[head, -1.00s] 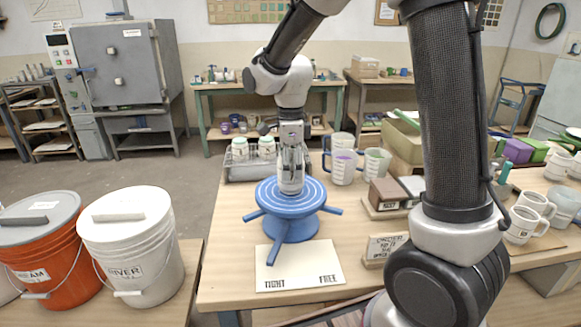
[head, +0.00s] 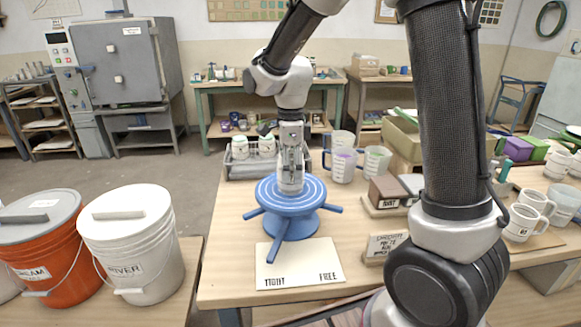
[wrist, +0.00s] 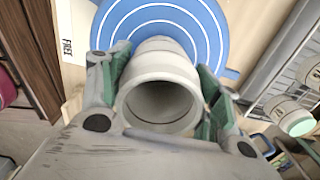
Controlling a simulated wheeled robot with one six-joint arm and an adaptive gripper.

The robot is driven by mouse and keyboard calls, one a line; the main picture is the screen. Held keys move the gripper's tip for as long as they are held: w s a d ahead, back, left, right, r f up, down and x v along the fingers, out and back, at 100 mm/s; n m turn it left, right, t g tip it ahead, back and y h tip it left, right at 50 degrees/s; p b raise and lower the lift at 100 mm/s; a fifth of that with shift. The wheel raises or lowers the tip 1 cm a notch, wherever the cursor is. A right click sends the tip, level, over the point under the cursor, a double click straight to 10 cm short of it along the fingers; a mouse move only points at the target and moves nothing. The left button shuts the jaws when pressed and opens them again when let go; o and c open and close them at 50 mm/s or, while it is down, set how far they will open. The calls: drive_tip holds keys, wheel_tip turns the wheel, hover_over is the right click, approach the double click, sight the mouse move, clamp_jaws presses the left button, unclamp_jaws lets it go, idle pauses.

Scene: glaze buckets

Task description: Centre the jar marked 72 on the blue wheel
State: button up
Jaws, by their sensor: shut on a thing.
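A pale grey jar (head: 290,184) stands upright over the middle of the blue wheel (head: 265,197) in the head view. My gripper (head: 290,165) comes down from above and is shut on it. In the wrist view the jar (wrist: 160,103) shows its open, empty mouth between the two green-padded fingers of my gripper (wrist: 160,95). The ringed blue wheel (wrist: 205,25) lies beyond the jar, which hides part of its rings. I cannot tell whether the jar's base touches the wheel or is exactly centred. No number is readable on the jar.
A grey tray (head: 236,171) with two lidded jars stands behind the wheel. Measuring jugs (head: 343,165) stand behind to the right. A TIGHT/FREE card (head: 300,264) lies in front. Blocks, a small sign (head: 384,247) and mugs (head: 521,222) are to the right. Two buckets (head: 134,240) stand left.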

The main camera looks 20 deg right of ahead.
drive_tip(key=o, duration=1.3)
drive_tip(key=shift+o, duration=0.2)
